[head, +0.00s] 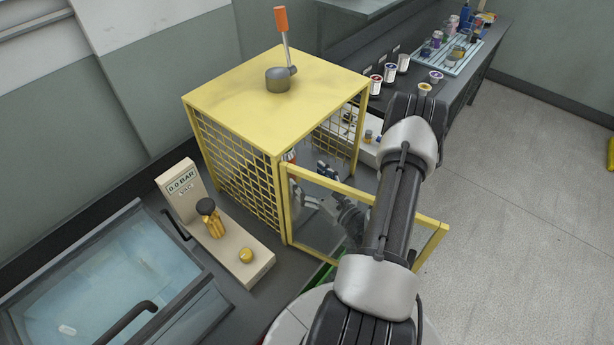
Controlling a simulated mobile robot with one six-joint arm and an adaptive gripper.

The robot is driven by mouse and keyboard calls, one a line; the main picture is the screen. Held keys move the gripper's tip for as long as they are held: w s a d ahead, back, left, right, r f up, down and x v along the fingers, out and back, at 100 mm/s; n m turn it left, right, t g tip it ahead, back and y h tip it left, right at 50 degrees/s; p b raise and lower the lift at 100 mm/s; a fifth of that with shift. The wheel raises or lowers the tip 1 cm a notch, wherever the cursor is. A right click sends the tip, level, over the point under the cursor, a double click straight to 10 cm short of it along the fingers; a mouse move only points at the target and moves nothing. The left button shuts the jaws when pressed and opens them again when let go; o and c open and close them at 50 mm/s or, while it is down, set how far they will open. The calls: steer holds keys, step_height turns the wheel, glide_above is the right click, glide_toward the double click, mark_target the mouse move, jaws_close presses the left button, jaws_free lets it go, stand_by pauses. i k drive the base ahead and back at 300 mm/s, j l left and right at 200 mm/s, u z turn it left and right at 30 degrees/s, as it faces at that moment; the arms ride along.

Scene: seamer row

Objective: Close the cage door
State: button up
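The yellow cage (235,105) stands on the dark bench, with mesh sides and a solid top. Its door (300,209) has a yellow frame and a clear panel. The door stands open, swung out from the front left post toward the right. My arm crosses in front of the door's right part and hides some of it. Dark and grey parts show through and above the panel; I cannot tell whether they are my gripper or machinery in the cage. My gripper's fingers cannot be made out clearly.
An orange-handled lever (282,30) stands on the cage top. A gauge unit (222,229) reading 0.0 BAR stands left of the cage, beside a clear-lidded tank (110,275). Several cans and a rack (447,62) are on the back bench.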

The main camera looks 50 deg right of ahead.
mark_target(440, 229)
steer(key=k+l, duration=0.45)
steer(key=k, duration=0.15)
steer(key=k+l, duration=0.95)
steer(key=k, duration=0.25)
